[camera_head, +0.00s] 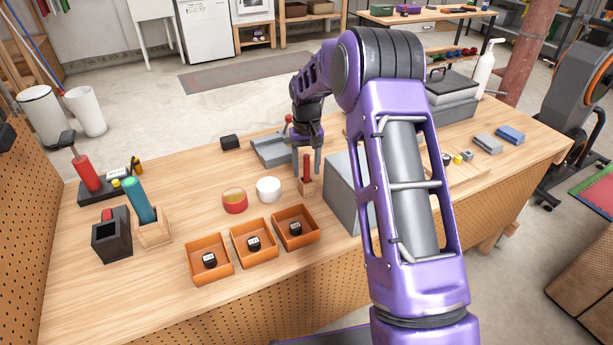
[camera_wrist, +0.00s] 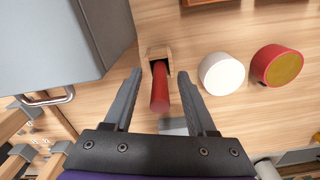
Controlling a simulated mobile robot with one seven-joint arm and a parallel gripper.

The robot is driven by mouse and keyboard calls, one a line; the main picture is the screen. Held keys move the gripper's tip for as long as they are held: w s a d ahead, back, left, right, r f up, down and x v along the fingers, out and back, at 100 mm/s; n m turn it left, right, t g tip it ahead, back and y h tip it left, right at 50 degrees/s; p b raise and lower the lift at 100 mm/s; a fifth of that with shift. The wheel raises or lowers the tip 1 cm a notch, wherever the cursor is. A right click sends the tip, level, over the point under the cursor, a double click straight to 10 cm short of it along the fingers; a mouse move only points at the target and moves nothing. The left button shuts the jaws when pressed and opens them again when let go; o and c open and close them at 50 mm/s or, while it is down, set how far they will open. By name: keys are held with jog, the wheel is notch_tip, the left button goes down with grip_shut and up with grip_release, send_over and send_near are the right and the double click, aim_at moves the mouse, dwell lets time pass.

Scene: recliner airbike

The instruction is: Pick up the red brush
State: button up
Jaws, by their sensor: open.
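In the wrist view my gripper (camera_wrist: 160,77) has one finger on each side of the handle, with a visible gap on both sides.
A white round container (camera_head: 269,189) and a red one (camera_head: 234,201) stand to the left. Orange trays (camera_head: 254,241) lie in front. A teal cylinder (camera_head: 139,200) stands farther left.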

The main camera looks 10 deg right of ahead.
jog(key=shift+f, duration=0.15)
grip_shut()
dwell(0.4)
notch_tip(320, 180, up, 10)
jog(key=shift+r+p, duration=0.1)
jog(key=shift+p, duration=0.4)
